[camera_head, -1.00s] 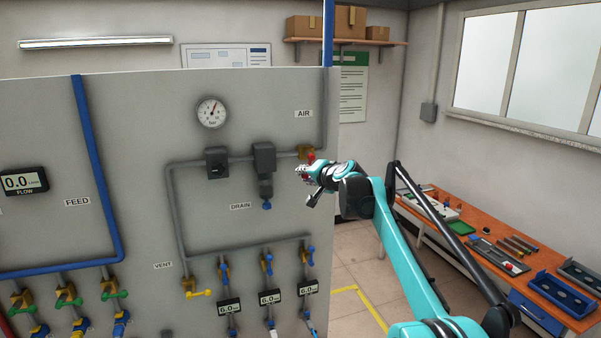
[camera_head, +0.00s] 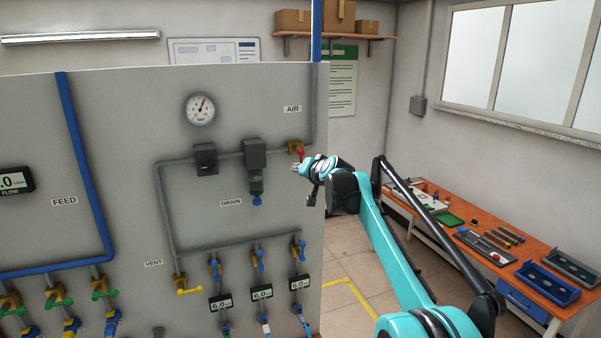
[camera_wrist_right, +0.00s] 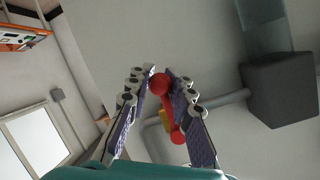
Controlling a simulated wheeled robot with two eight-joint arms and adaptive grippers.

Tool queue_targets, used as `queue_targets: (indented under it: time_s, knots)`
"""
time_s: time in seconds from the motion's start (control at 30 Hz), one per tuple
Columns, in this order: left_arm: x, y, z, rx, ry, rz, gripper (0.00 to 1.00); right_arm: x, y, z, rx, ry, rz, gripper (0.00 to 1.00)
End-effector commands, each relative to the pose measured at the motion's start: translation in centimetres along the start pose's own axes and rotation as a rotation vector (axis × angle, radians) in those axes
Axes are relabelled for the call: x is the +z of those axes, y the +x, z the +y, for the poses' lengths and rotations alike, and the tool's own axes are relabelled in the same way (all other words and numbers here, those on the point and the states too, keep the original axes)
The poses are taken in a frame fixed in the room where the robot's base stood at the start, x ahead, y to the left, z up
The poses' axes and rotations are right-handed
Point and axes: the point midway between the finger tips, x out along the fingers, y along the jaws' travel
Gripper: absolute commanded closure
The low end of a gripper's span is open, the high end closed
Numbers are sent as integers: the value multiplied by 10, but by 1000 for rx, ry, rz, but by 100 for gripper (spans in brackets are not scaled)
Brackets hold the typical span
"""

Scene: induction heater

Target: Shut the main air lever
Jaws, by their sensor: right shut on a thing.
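The main air lever is a red handle with a round knob, on a brass valve (camera_head: 295,147) below the AIR label. In the head view a little of the red lever (camera_head: 301,154) shows just above my right gripper (camera_head: 296,168), which hides the rest. In the right wrist view the red lever (camera_wrist_right: 168,110) runs from the yellow valve body to its knob. The knob lies between the fingertips of my right gripper (camera_wrist_right: 160,84), which is shut on it. My left gripper is not in view.
Left of the valve, the grey air pipe carries a dark filter block (camera_head: 254,153) and a regulator (camera_head: 205,158). A gauge (camera_head: 200,109) sits above. A yellow vent lever (camera_head: 189,291) and several blue valves are lower. A workbench (camera_head: 470,222) stands at the right.

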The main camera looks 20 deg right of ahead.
Motion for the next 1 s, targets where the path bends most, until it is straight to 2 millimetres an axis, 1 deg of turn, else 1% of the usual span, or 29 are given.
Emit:
queue_targets:
  time_s: [0.03, 0.17, 0.2, 0.23, 0.27, 0.53, 0.67, 0.77, 1.0]
  knots:
    - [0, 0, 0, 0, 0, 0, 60, -4, -1, 0, 1, 1, 8, 100]
    - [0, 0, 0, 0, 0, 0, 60, -4, -1, 0, 1, 2, 9, 100]
    - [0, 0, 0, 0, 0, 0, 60, -4, -1, 0, 1, 2, 9, 70]
    - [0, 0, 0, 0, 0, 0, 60, -4, -1, 1, 1, 2, 9, 62]
    - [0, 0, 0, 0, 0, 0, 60, -4, -1, 0, 1, 2, 8, 58]
    - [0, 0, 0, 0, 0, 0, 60, -2, -1, 0, 0, 1, 4, 58]
    - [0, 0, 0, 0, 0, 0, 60, -2, -8, 0, 1, 2, 4, 58]
    - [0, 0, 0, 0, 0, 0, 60, -2, -23, 0, 1, 1, 4, 58]
    - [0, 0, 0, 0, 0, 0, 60, -2, -74, 2, 2, 2, 6, 58]
